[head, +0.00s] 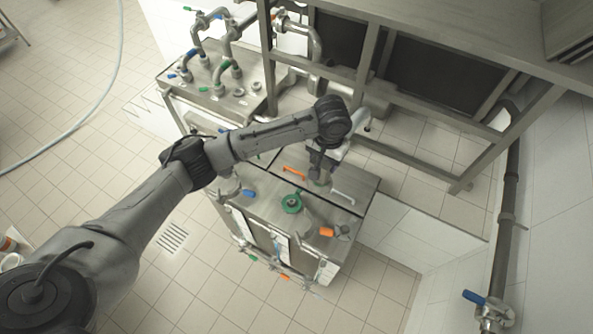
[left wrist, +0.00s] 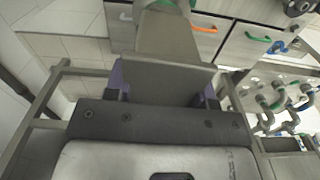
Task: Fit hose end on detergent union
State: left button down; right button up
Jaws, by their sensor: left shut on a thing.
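My left gripper (head: 318,165) is over the far part of a steel cabinet top (head: 265,190), beyond its green round fitting. In the left wrist view the left gripper (left wrist: 165,92) is shut on a grey-beige piece (left wrist: 160,60), which seems to be the hose end; its far end is partly cut off by the top edge. I cannot tell whether it touches a fitting below. On the cabinet top are a green round fitting (head: 291,203), an orange handle (head: 293,173) and an orange-marked fitting (head: 327,231). I cannot tell which is the detergent union. My right gripper is not in view.
A second steel unit with bent pipes and coloured handles (head: 215,75) stands at the back left. A steel frame bench (head: 420,115) stands behind my forearm. A pale hose (head: 103,95) lies on the floor at left. A wall pipe with a blue-handled valve (head: 487,305) is at right.

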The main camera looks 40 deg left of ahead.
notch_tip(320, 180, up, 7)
jog(key=p, duration=0.5)
pick_arm(q)
jog(key=s+a+f+b, duration=0.1)
jog(key=a+f, duration=0.3)
jog(key=f, duration=0.4)
jog(key=s+a+f+b, duration=0.1)
jog(key=a+f+b, duration=0.2)
jog(key=f, duration=0.6)
jog(key=shift+s+a+f+n+b, duration=0.3)
jog(key=shift+s+a, duration=0.05)
jog(key=shift+a, duration=0.7)
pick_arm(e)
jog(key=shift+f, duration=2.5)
pick_arm(q)
jog(key=shift+p, duration=0.45)
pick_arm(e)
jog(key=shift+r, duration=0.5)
pick_arm(q)
jog(key=shift+f+b, duration=0.4)
jog(key=shift+f, duration=0.55)
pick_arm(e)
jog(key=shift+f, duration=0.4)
pick_arm(q)
jog(key=shift+f+b, duration=0.3)
jog(key=shift+f, duration=0.35)
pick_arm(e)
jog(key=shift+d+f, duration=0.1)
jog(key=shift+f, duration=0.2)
